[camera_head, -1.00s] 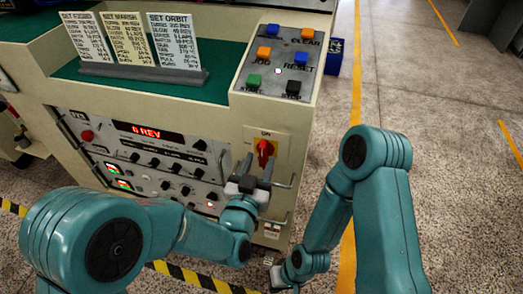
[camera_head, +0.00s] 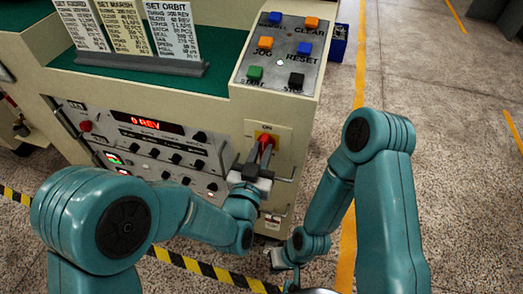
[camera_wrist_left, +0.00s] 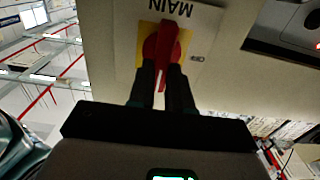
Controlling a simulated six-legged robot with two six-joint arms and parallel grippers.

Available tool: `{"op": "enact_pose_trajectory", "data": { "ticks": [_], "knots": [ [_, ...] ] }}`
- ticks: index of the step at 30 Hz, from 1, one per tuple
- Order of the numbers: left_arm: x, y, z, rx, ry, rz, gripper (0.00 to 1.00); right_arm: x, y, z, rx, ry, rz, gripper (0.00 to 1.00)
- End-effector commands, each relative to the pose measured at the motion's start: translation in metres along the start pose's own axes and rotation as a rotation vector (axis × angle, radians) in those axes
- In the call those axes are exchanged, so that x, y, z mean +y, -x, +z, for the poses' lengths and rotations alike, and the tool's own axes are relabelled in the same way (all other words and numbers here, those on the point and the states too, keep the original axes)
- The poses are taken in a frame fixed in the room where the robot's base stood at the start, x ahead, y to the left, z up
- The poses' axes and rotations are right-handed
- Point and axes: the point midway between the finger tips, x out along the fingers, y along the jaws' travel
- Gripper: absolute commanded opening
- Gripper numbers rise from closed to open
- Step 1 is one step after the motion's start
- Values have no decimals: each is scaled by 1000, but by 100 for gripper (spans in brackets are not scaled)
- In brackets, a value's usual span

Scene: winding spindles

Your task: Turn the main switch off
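The main switch (camera_head: 265,141) is a red rotary handle on a yellow plate at the right end of the machine's front panel, below the word ON. My left gripper (camera_head: 260,155) has its two dark fingers on either side of the handle. In the left wrist view, the red handle (camera_wrist_left: 163,62) stands between the fingers (camera_wrist_left: 162,86), which are close together and appear shut on it. The label MAIN shows upside down there. My right gripper (camera_head: 280,258) hangs low near the floor; its fingers are too small to tell open from shut.
A button panel (camera_head: 281,55) with coloured buttons is on top of the machine, above the switch. Several cards (camera_head: 121,28) stand in a holder on the left. Open floor lies to the right.

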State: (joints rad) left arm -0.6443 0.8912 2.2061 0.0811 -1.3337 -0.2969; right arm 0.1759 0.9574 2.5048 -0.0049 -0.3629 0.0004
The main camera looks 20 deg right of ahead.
Motion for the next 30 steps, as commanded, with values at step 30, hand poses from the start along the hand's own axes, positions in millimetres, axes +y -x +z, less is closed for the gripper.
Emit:
{"op": "enact_pose_trajectory", "data": {
  "ticks": [30],
  "knots": [
    [-6, -3, 9, 5, 531, 3, 0, 34, -94, -2, 0, 0, 0, 0]
  ]
}}
